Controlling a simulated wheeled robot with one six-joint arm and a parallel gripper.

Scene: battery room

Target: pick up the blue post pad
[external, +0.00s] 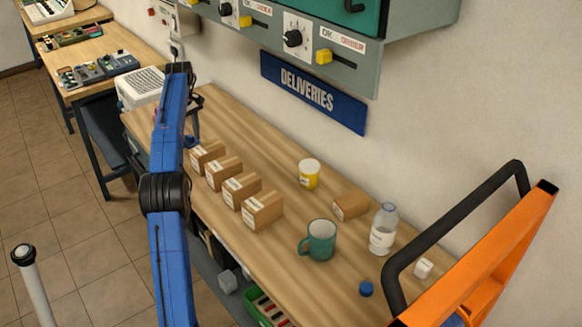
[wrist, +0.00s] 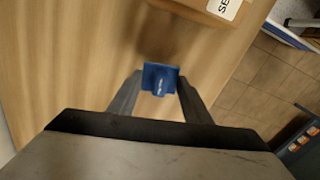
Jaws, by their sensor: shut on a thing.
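The blue post pad (wrist: 160,79) is between my fingertips in the wrist view, with a raised part on its face. My gripper (wrist: 158,84) is shut on it, one finger on each side. In the external view my gripper (external: 190,138) is at the far end of the wooden table, beyond the row of boxes, partly hidden by my blue arm. A bit of blue shows at its tips. A dark shadow lies on the wood beyond the pad in the wrist view. I cannot tell how high the pad is held.
Several cardboard boxes (external: 262,211) stand in a row along the table's front edge; one is close in the wrist view (wrist: 212,8). The wall is behind.

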